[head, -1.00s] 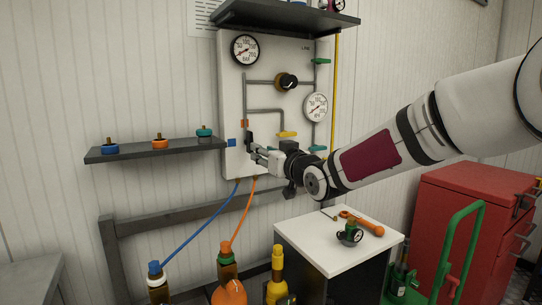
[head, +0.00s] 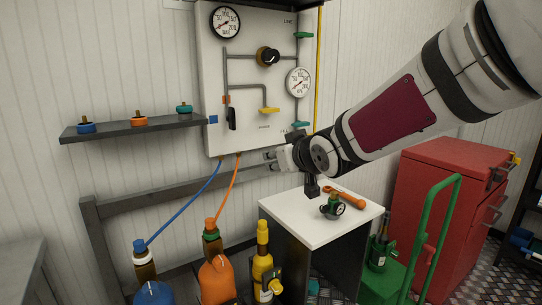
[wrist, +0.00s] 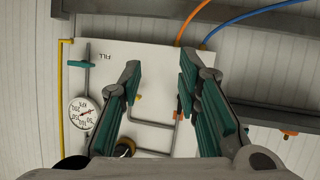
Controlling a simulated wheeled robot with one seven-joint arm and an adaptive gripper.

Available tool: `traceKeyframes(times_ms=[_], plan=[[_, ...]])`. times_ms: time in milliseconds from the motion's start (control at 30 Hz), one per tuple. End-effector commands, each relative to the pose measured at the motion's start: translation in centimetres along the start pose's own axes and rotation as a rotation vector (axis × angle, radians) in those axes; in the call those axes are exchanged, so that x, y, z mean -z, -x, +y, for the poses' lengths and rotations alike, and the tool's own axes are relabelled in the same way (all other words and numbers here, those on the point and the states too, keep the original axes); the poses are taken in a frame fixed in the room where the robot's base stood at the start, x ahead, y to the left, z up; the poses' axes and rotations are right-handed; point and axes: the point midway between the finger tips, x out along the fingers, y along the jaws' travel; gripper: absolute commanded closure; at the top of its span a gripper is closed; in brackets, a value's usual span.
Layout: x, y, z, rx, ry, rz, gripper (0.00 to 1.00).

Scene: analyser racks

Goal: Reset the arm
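My gripper (head: 270,161) is in front of the wall below the lower edge of the white gas panel (head: 212,85), beside the orange hose. In the wrist view my gripper (wrist: 160,68) shows two teal-padded fingers apart with nothing between them. The panel (wrist: 150,55) appears upside down behind the fingers there. My arm reaches in from the upper right in the head view.
A white-topped cabinet (head: 300,231) below my arm holds a regulator (head: 332,206) and an orange wrench (head: 346,196). A shelf (head: 150,129) with several caps is at left. Blue, orange and yellow bottles stand below; a red cabinet (head: 440,215) and green cart (head: 420,243) are right.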

Motion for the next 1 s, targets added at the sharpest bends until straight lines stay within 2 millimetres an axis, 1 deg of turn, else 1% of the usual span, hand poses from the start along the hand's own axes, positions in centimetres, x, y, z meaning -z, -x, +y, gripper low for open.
traceKeyframes(times_ms=[33,67,100,167,200,267,300,367,400,467,500,600,700,900,933,967,1000], plan=[[-1.5,2.3,0.9,-0.05,0.014,-0.08,0.69],[-2.6,3.6,1.5,-0.079,0.015,-0.132,0.69],[-4.2,5.4,2.2,-0.115,0.012,-0.201,0.69],[-6.4,8.5,3.2,-0.167,0.0,-0.301,0.69],[-7.9,10.7,3.8,-0.198,-0.013,-0.365,0.69],[-10.1,14.1,4.3,-0.24,-0.042,-0.459,0.69],[-11.7,16.5,4.5,-0.264,-0.067,-0.521,0.69],[-13.8,20.0,4.6,-0.291,-0.107,-0.607,0.69],[-15.3,22.3,4.4,-0.303,-0.138,-0.664,0.69],[-17.4,25.6,3.8,-0.312,-0.185,-0.741,0.69],[-18.6,27.6,3.4,-0.314,-0.216,-0.789,0.69],[-21.3,31.8,2.0,-0.302,-0.286,-0.888,0.69],[-23.4,35.2,0.4,-0.277,-0.344,-0.968,0.69],[-26.9,40.8,-2.9,-0.203,-0.444,-1.101,0.69],[-27.3,41.6,-3.4,-0.189,-0.457,-1.119,0.69],[-27.2,42.0,-3.6,-0.182,-0.464,-1.127,0.69],[-26.2,42.1,-3.4,-0.187,-0.46,-1.117,0.69]])
